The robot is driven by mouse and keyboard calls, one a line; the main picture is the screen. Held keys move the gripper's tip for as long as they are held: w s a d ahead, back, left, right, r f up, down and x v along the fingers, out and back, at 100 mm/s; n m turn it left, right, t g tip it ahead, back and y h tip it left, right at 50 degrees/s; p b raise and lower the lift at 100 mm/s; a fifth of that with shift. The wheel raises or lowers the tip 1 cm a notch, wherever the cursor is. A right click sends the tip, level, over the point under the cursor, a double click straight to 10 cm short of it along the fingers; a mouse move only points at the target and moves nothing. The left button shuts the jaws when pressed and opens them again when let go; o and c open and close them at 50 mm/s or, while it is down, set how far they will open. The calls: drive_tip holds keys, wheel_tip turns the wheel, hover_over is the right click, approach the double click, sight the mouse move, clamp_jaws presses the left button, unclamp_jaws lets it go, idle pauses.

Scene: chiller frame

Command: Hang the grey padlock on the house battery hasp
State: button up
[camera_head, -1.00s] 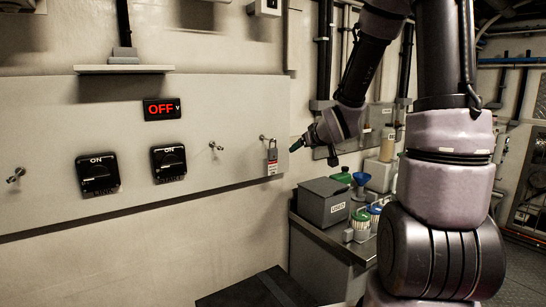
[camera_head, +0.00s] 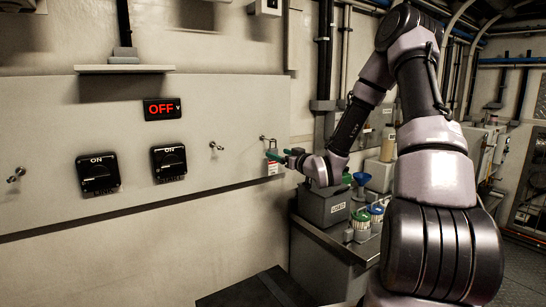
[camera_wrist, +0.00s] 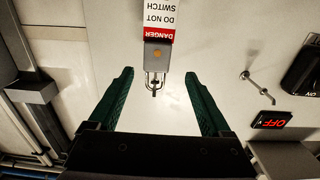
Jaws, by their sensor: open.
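The grey padlock (camera_wrist: 157,55) hangs by its shackle from a peg at the right end of the wall panel, with a red and white "DANGER DO NOT SWITCH" tag (camera_wrist: 159,18). In the head view the tag (camera_head: 273,168) shows below my gripper (camera_head: 277,155), which partly hides the lock. My gripper's green fingers (camera_wrist: 159,76) are open, one on each side of the lock's shackle in the wrist view, with gaps between. Hasp-like metal fittings show at the panel's middle (camera_head: 215,146) and left (camera_head: 16,175). I cannot tell which is the house battery hasp.
Two black rotary switches, left (camera_head: 98,174) and right (camera_head: 169,163), both read ON. A display (camera_head: 162,109) above reads OFF. A grey box (camera_head: 324,203) and jars (camera_head: 361,226) stand on a bench below my wrist. The wall before the switches is clear.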

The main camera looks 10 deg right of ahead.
sight(274, 152)
drive_tip(key=x, duration=0.5)
drive_tip(key=shift+w+d+f, duration=0.15)
drive_tip(key=shift+w, duration=0.25)
clamp_jaws()
